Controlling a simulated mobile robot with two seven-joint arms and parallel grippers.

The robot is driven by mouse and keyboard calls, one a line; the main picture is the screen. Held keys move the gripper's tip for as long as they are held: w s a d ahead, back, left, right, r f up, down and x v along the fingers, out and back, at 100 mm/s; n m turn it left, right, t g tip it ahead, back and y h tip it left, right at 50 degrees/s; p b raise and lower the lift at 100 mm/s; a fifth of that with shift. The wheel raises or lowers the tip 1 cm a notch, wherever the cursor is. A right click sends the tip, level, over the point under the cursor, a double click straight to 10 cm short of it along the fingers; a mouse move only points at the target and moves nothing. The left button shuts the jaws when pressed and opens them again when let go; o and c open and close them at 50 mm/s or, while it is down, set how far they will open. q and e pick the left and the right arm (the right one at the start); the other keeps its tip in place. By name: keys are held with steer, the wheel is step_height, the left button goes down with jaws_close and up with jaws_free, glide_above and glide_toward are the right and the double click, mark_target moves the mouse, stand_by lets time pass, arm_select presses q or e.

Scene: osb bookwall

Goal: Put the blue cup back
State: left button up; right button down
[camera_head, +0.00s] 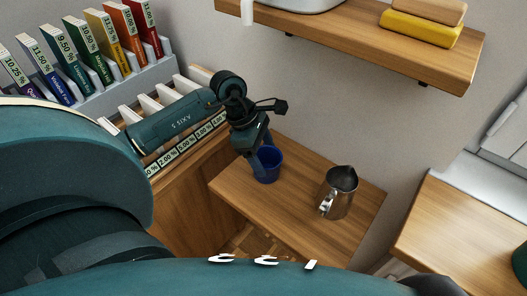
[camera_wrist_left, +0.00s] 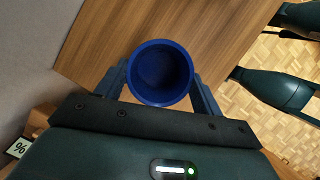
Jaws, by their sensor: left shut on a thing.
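The blue cup (camera_head: 267,165) is upright at the small wooden shelf (camera_head: 225,184), near its back left part. It also shows from above in the left wrist view (camera_wrist_left: 160,72), empty inside, with one finger on either side of it. My left gripper (camera_head: 260,162) is shut on the cup. I cannot tell whether the cup's base touches the shelf. My right gripper is not in view.
A metal pitcher (camera_head: 339,192) stands on the same shelf, right of the cup. A rack of coloured books (camera_head: 95,45) is at the upper left. An upper shelf (camera_head: 400,50) holds yellow and tan blocks. A wooden counter (camera_head: 465,235) is at the right.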

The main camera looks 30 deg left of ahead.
arm_select(q)
steer(key=o, duration=1.1)
steer(key=shift+f, duration=0.1)
steer(key=shift+o, duration=0.2)
steer(key=v, duration=1.2)
steer(key=shift+d, duration=0.1)
